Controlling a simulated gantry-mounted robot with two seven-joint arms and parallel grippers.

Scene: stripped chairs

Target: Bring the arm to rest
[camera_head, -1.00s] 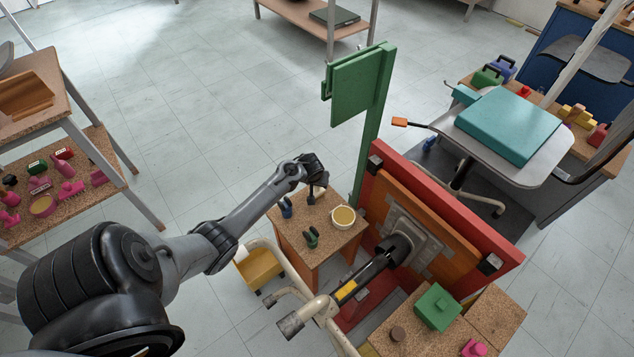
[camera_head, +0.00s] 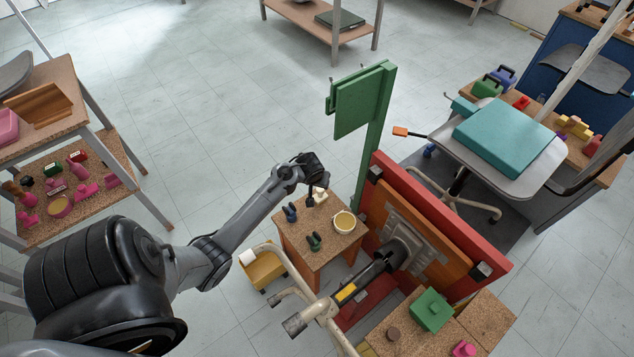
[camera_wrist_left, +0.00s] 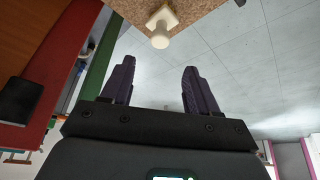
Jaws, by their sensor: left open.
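My left arm reaches in from the left in the head view. Its gripper (camera_head: 318,187) is above the far edge of a small cork-topped stand (camera_head: 325,246). In the left wrist view the two dark fingers (camera_wrist_left: 158,72) are apart with nothing between them. A pale knobbed piece (camera_wrist_left: 160,26) stands on the cork top beyond the fingertips, apart from them. The same pale piece (camera_head: 318,197) shows just below the gripper in the head view, partly hidden. My right gripper is not in either view.
On the stand are a cream bowl (camera_head: 344,222), a blue item (camera_head: 290,211) and a green item (camera_head: 314,241). A green post with a panel (camera_head: 357,104) and a red-orange panel (camera_head: 440,215) rise close to the right. Chair tubing (camera_head: 295,324) is in front. Open floor lies behind.

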